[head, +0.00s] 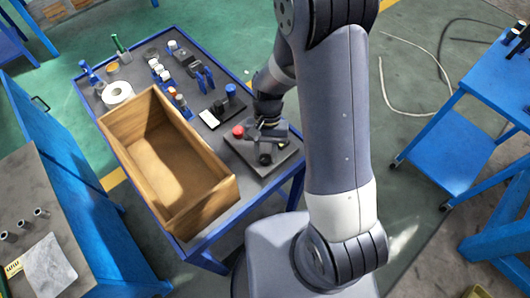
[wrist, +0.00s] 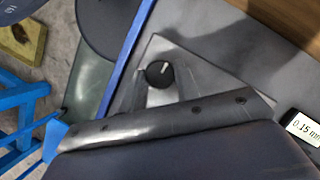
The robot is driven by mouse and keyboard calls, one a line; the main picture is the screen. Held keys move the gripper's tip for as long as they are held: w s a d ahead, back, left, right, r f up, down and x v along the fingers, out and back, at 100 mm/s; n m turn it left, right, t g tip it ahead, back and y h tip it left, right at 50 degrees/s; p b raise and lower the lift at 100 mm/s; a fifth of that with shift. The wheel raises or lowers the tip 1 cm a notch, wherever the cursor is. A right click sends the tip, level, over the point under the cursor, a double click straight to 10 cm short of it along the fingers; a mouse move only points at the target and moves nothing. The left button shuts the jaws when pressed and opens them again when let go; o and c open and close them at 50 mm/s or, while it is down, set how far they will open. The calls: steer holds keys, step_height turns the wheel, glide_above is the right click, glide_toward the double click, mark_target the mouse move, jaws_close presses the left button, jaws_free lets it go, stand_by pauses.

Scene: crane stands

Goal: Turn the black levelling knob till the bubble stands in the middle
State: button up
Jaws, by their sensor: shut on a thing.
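The black levelling knob (wrist: 159,74) shows in the wrist view, round with a white pointer line on top. It sits near a corner of a grey plate (wrist: 205,72). My gripper (wrist: 161,84) is around the knob, with a finger on each side, shut on it. In the head view my gripper (head: 267,124) is low over the grey plate (head: 284,163) at the near right corner of the table. I cannot make out the bubble in either view; my gripper and arm cover part of the plate.
An open wooden box (head: 222,190) stands just left of the plate. A red-topped part (head: 238,131) is beside my gripper. A gauge with a white display (head: 209,118) lies behind; it reads 0.15 mm in the wrist view (wrist: 304,128). Several small tools crowd the table's far end.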

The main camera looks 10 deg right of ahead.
steer(key=shift+m, duration=0.6)
steer(key=shift+y, duration=0.3)
steer(key=o, duration=1)
steer(key=v, duration=1)
steer(key=shift+w+r, duration=0.15)
steer(key=shift+r, duration=0.25)
steer(key=shift+f, duration=0.1)
steer(key=x, duration=1)
steer(key=shift+s+f, duration=0.2)
steer(key=shift+f, duration=0.1)
